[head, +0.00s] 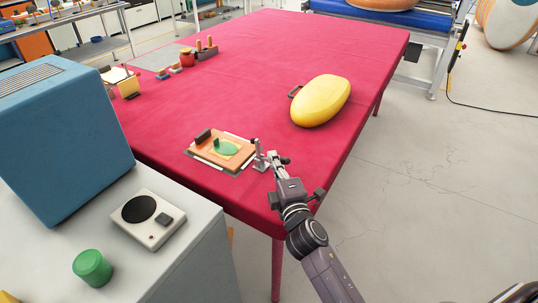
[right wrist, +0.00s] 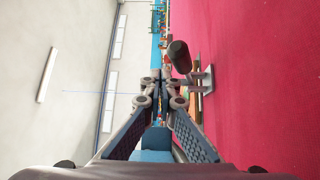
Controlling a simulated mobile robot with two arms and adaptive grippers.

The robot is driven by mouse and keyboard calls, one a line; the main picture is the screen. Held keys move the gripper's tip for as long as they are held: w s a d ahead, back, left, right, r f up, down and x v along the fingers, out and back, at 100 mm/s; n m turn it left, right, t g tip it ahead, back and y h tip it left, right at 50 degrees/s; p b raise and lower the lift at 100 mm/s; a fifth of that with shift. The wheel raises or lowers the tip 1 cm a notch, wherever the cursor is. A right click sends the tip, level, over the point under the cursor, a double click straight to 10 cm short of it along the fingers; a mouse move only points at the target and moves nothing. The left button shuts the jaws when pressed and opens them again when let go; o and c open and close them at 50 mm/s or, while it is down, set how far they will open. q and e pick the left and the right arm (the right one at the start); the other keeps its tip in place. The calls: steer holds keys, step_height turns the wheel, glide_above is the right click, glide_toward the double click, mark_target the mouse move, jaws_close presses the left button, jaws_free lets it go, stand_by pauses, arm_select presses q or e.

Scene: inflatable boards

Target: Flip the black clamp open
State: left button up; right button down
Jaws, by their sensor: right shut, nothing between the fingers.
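A wooden frame (head: 240,159) with a green shape in its middle lies near the table's front edge. A small metal clamp (head: 259,157) stands at its right side. In the right wrist view a black cylindrical end (right wrist: 180,57) and a metal bracket (right wrist: 207,80) show just beyond and right of my fingertips; they appear to belong to the clamp. My right gripper (head: 277,163) is shut and empty, close beside the clamp. It also shows in the right wrist view (right wrist: 163,96). I cannot tell whether it touches the clamp. My left gripper is out of view.
The red-covered table (head: 220,85) has a yellow oval board (head: 322,101) with a black handle beyond the clamp. Small tools (head: 207,48) stand farther back. A grey cabinet (head: 185,255) at front left carries a blue box (head: 60,135) and a green cylinder (head: 92,267).

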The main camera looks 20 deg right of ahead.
steer(key=shift+s+d+f+b, duration=0.2)
steer(key=shift+s+f+b, duration=0.1)
steer(key=shift+f, duration=0.35)
steer(key=shift+s+d+f+b, duration=0.15)
steer(key=shift+s+f+b, duration=0.15)
steer(key=shift+f, duration=0.4)
steer(key=s, duration=0.3)
steer(key=s+a, duration=0.1)
steer(key=s, duration=0.7)
steer(key=shift+a, duration=0.2)
steer(key=shift+s+a+r, duration=0.1)
steer(key=shift+s+r, duration=0.1)
steer(key=shift+s, duration=0.2)
steer(key=shift+r, duration=0.15)
